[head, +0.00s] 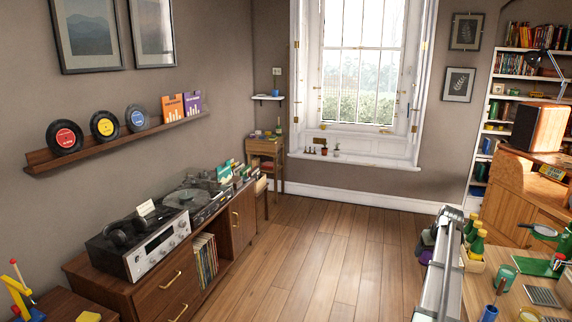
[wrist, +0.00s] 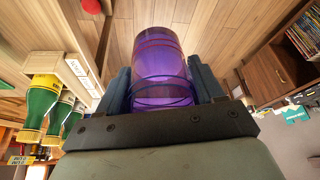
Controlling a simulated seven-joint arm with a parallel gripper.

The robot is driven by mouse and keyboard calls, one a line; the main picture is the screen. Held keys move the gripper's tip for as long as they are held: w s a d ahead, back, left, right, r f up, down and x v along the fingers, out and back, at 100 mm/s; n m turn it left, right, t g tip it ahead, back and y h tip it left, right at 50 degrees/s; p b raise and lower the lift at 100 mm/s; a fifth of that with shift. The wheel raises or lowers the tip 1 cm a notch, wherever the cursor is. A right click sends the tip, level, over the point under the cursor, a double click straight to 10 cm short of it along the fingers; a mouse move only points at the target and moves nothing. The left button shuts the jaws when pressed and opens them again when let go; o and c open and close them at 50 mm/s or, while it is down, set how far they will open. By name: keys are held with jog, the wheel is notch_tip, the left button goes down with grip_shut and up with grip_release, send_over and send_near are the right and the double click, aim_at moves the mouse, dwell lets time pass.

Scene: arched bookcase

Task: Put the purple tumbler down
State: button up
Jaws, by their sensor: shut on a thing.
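In the wrist view, the see-through purple tumbler (wrist: 158,62) with dark bands stands between the two dark fingers of my gripper (wrist: 160,82). The fingers press on it from both sides, and its lower part in the picture is hidden behind the gripper's dark bar. Wooden floor boards show beyond it. In the head view, my pale arm rises at the lower right, and a small purple patch (head: 426,257) just left of it appears to be the tumbler, mostly hidden. What lies directly under it cannot be told.
A light wooden crate (head: 473,262) with green, yellow-topped bottles (head: 477,243) is close to my arm; the bottles also show in the wrist view (wrist: 38,108). A desk with a blue cup (head: 489,313) and a green can (head: 504,277) is at right. The middle floor (head: 330,255) is clear.

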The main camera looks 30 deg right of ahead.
jog(key=w+a+f+n, duration=0.1)
jog(key=w+a, duration=0.5)
jog(key=a, duration=0.6)
jog(key=w+a+n, duration=0.1)
jog(key=w+a, duration=0.6)
jog(key=a, duration=0.4)
jog(key=w+a+f+n, duration=0.1)
jog(key=w+a, duration=0.5)
jog(key=a, duration=0.6)
jog(key=a+n+y, duration=0.2)
jog(key=a+n, duration=0.1)
jog(key=a, duration=3)
jog(key=s+r, duration=0.2)
jog(key=s, duration=0.4)
jog(key=shift+a+r+t, duration=0.25)
jog(key=shift+a+t, duration=0.05)
jog(key=shift+a, duration=0.05)
